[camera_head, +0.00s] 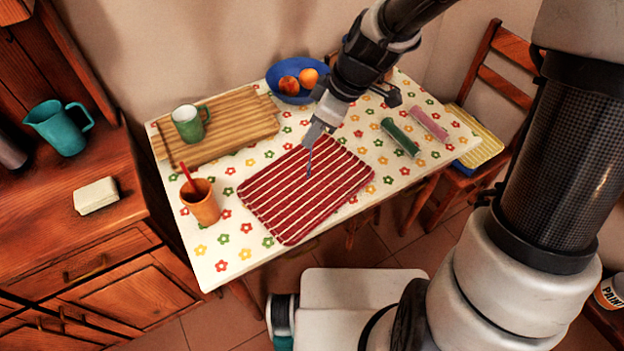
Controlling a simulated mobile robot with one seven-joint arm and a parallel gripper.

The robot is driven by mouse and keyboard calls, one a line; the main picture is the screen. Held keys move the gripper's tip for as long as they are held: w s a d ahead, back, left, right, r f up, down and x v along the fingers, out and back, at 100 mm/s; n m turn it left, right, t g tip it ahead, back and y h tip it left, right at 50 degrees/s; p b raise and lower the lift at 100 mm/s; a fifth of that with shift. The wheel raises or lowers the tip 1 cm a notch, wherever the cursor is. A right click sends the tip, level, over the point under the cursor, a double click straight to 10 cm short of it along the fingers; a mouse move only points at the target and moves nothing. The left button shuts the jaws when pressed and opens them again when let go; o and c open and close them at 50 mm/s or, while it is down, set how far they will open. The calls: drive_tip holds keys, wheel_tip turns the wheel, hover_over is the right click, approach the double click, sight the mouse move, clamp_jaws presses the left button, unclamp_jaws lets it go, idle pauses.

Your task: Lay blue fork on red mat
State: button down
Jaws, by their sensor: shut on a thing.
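The red mat (275,200) with white stripes lies flat on the flower-patterned table. My gripper (313,136) is over the mat's far edge, pointing down, and is shut on the blue fork (309,160). The fork is thin and hangs down from the fingertips over the mat. Its upper end is hidden in the fingers. I cannot tell whether its lower end touches the mat.
On the table (233,262) are a wooden board (235,125) with a green mug (188,124), an orange cup (200,204) holding a red item, a blue fruit bowl (285,75), and green (400,138) and pink (428,123) rolls. Most of the mat is clear.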

drive_tip(key=s+a+r+n+g+b, duration=0.1)
drive_tip(key=s+a+r+n+g, duration=0.1)
drive_tip(key=a+n, duration=0.3)
drive_tip(key=s+a+r+n+g+b, duration=0.1)
drive_tip(key=s+a+r+n+g, duration=0.15)
drive_tip(key=a+n, duration=0.2)
wheel_tip(320, 180, down, 10)
drive_tip(key=b, duration=0.1)
drive_tip(key=shift+d+t+h+b, duration=0.25)
drive_tip(key=shift+t+h+b, duration=0.05)
drive_tip(key=shift+t, duration=0.15)
drive_tip(key=shift+f+n, duration=0.15)
drive_tip(key=shift+n, duration=0.1)
drive_tip(key=shift+f, duration=0.15)
drive_tip(key=c, duration=1.9)
unclamp_jaws()
drive_tip(key=p+v, duration=0.2)
drive_tip(key=v, duration=1)
drive_tip(key=shift+r, duration=0.25)
